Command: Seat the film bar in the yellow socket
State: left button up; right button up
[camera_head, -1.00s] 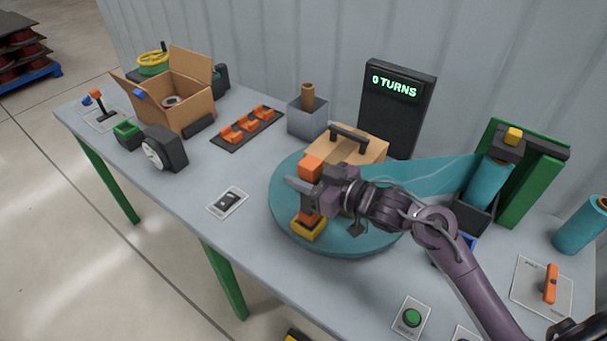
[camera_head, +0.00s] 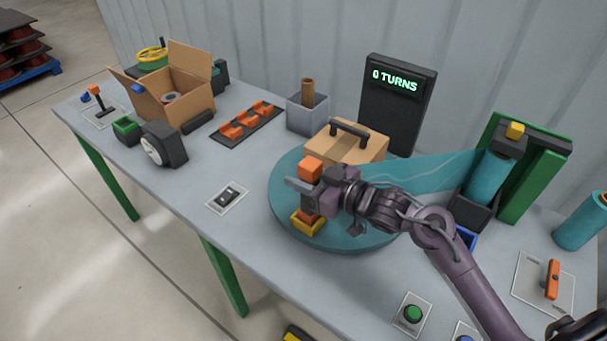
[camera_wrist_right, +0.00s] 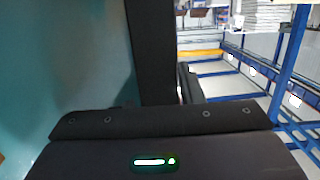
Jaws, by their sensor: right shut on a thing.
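The film bar (camera_head: 311,168) is an upright orange bar with a block at its top, seen in the head view. My right gripper (camera_head: 306,189) is shut on its middle, hiding that part. The bar's lower end meets the yellow socket (camera_head: 309,227) at the front edge of the teal turntable (camera_head: 352,238). I cannot tell how deep it sits. In the right wrist view a dark finger (camera_wrist_right: 150,55) stands upright with a teal surface to its left; the bar is not clear there. My left gripper is not in view.
A tan box with a dark handle (camera_head: 348,148) stands on the turntable behind the bar. Teal film (camera_head: 430,178) stretches right to a roll (camera_head: 487,181) by a green post. A green button (camera_head: 412,313) and an orange lever (camera_head: 552,279) are front right.

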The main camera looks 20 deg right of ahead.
jog(key=shift+f+b, duration=0.35)
jog(key=shift+f, duration=0.3)
jog(key=o, duration=1.2)
jog(key=shift+s+d, duration=0.3)
jog(key=b+v, duration=0.1)
jog(key=v, duration=0.6)
jog(key=shift+a+b, duration=0.1)
jog(key=shift+b, duration=0.25)
